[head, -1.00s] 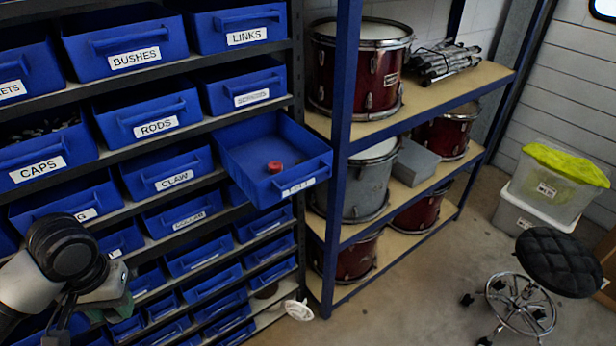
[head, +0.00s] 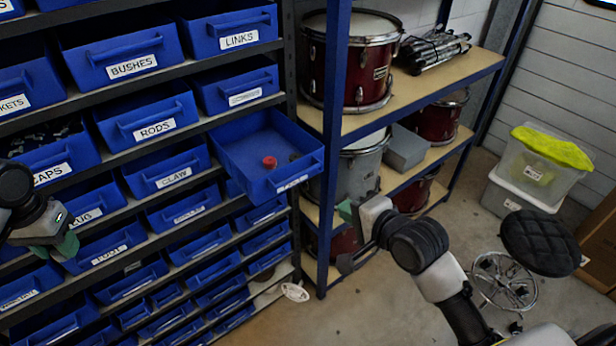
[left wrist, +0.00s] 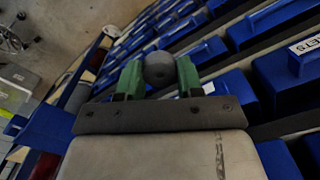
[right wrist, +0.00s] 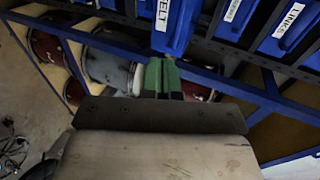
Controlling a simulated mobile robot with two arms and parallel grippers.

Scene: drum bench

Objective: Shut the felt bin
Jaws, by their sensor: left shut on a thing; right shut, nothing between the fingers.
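The felt bin (head: 290,184) is a blue drawer pulled well out of the rack, with a red round piece (head: 269,162) and a darker piece (head: 294,156) inside. In the right wrist view its front (right wrist: 174,27) shows a label partly cut off, reading "ELT". My right gripper (head: 345,211) is shut and empty, below and to the right of the bin in the head view; its green fingers (right wrist: 162,77) meet just below the bin front. My left gripper (head: 69,246) is at the far left before the rack, shut on a grey round thing (left wrist: 159,68).
Other blue bins, such as LINKS (head: 236,36) and RODS (head: 150,125), sit in the rack around it. A blue shelf post (head: 333,130) stands right of the bin, with drums (head: 347,62) beyond. A stool (head: 540,242) is on the floor at right.

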